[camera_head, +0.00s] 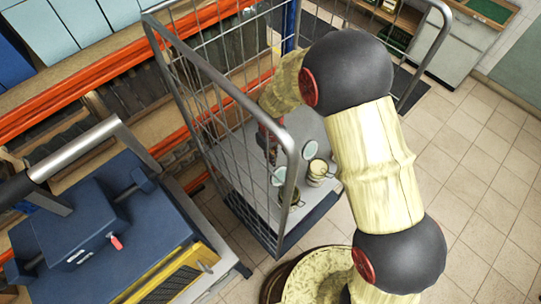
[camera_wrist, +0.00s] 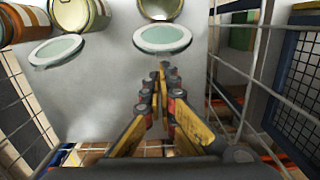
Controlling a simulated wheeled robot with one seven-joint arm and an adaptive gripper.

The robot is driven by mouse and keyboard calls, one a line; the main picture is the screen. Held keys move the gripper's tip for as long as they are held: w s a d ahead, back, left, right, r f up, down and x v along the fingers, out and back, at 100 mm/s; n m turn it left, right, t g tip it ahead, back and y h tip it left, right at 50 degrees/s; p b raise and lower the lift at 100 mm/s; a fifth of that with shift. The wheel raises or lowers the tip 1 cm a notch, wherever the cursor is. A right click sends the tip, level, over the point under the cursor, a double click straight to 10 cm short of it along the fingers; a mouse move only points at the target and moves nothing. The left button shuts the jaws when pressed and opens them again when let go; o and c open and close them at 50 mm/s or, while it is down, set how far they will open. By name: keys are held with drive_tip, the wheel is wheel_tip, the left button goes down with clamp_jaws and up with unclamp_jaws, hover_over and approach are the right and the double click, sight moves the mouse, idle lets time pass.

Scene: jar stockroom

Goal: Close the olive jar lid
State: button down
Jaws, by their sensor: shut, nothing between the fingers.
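Open jars stand on the grey floor of a wire cage cart. In the head view, one pale jar (camera_head: 318,172) has a round pale-green lid (camera_head: 310,150) beside its mouth. A darker jar (camera_head: 293,199) has a similar lid (camera_head: 279,176). In the wrist view, a white-rimmed lid (camera_wrist: 162,38) lies open below a jar (camera_wrist: 160,8) at the top middle. Another lid (camera_wrist: 56,50) lies below a banded jar (camera_wrist: 75,13). My gripper (camera_wrist: 163,68) is shut and empty, its tips just below the middle lid. I cannot tell which jar is the olive one.
The cart's wire walls (camera_head: 225,92) stand close around my gripper. A green container (camera_wrist: 243,30) shows near the wire side in the wrist view. Orange shelving (camera_head: 85,75) and a blue-topped trolley (camera_head: 100,240) stand at left. Tiled floor (camera_head: 480,190) is clear at right.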

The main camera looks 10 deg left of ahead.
drive_tip(key=shift+d+b, duration=0.1)
drive_tip(key=shift+b, duration=0.2)
drive_tip(key=shift+s+d+r+t+y+b, duration=0.15)
drive_tip(key=shift+s+t+y+b, duration=0.1)
drive_tip(key=shift+t+y+b, duration=0.1)
